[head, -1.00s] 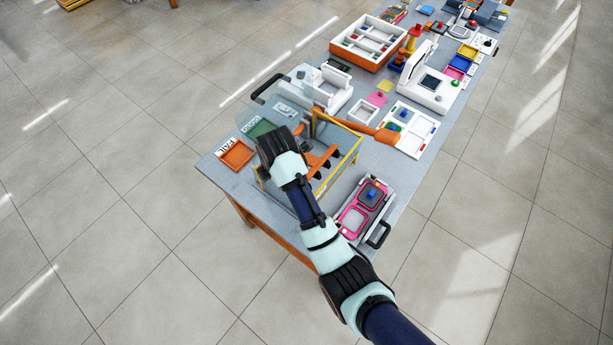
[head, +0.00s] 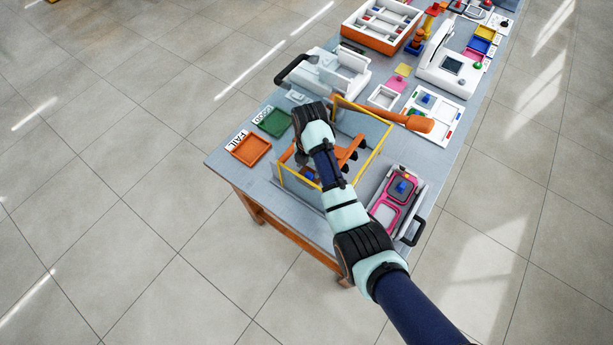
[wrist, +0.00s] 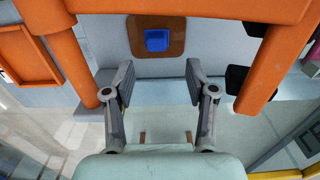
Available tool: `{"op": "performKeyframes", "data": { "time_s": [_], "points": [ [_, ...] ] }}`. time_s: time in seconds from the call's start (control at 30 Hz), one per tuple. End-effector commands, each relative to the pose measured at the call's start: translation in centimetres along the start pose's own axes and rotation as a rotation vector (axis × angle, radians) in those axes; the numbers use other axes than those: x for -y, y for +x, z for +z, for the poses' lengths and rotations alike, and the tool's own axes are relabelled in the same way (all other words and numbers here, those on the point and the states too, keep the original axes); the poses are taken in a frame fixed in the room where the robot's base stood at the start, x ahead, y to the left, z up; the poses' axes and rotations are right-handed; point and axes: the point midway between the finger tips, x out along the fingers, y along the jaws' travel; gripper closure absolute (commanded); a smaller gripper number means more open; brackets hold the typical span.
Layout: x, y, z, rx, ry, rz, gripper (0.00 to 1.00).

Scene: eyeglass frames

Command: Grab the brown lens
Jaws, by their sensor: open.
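The brown lens (wrist: 177,38) is a rounded flat plate with a blue block (wrist: 157,40) on its middle. It lies on a grey surface at the top centre of the wrist view. In the head view, the blue block (head: 310,175) shows inside the yellow frame, with the lens mostly hidden by my arm. My gripper (wrist: 160,78) is open and empty, its two fingers apart below the lens in the wrist view. The lens is beyond the fingertips and I see no contact.
An orange rack (wrist: 266,65) has bars on both sides of my fingers and across the top. The yellow frame (head: 369,163) surrounds this area. An orange FAIL tray (head: 251,149) and a green GOOD tray (head: 274,122) lie left. A pink-topped device (head: 386,215) stands right.

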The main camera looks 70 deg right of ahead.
Motion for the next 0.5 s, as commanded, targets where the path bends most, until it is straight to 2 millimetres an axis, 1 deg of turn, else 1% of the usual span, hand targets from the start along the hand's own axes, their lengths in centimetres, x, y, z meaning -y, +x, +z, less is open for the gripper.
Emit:
{"op": "performKeyframes", "data": {
  "time_s": [0.03, 0.17, 0.33, 0.4, 0.5],
  "points": [
    [0.0, 0.8, 0.0, -0.001, 0.000, -0.001, 0.44],
    [-0.1, 1.3, 0.0, 0.000, 0.000, 0.000, 0.44],
    [-0.3, 4.5, 0.1, -0.001, 0.000, -0.001, 0.44],
    [-0.3, 5.4, 0.1, 0.000, 0.000, 0.000, 0.44],
    [-0.3, 6.1, 0.1, 0.000, 0.000, 0.001, 0.44]
  ]
}}
